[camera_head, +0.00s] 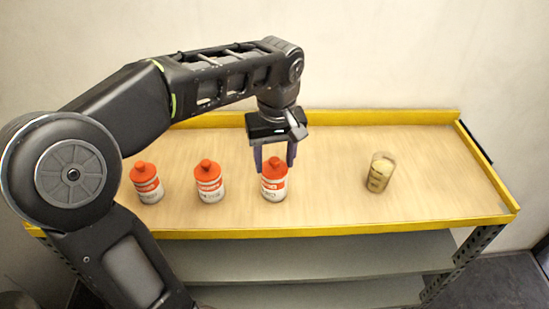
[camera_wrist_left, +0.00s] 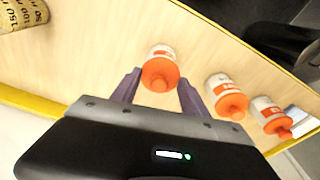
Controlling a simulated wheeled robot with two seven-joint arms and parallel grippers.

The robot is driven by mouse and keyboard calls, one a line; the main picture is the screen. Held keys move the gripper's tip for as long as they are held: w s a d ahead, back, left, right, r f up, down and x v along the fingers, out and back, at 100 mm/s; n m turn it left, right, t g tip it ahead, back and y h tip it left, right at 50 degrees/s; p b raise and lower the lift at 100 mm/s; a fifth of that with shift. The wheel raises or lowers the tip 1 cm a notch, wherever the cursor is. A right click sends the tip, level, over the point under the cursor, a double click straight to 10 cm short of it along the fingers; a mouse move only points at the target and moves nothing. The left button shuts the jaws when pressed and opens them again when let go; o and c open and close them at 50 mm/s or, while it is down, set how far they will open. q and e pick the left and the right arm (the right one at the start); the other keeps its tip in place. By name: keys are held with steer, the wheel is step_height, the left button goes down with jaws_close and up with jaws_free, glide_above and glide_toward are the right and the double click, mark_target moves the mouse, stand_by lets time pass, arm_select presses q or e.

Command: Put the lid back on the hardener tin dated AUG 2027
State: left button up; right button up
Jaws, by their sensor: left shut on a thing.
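Three white tins with orange tops stand in a row: a left tin (camera_head: 147,186), a middle tin (camera_head: 209,186) and a right tin (camera_head: 273,188). Their printed dates are too small to read. My left gripper (camera_head: 275,164) points down over the right tin, its two purple fingers on either side of the orange lid (camera_head: 274,169). It is shut on this lid, which shows between the fingers in the left wrist view (camera_wrist_left: 160,74). The lid sits on or just over the tin; I cannot tell if it is fully seated. My right gripper is not in view.
A beaker (camera_head: 380,173) with markings and a tan content stands to the right on the wooden shelf top. The yellow rim (camera_head: 350,229) edges the shelf. The surface between the right tin and the beaker is clear.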

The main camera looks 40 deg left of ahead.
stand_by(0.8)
arm_select(q)
steer(key=o, duration=1.4)
steer(key=shift+o, duration=0.4)
steer(key=o, duration=0.4)
steer(key=shift+r+p, duration=2.7)
steer(key=shift+r, duration=0.85)
steer(key=shift+c, duration=0.3)
jaws_close()
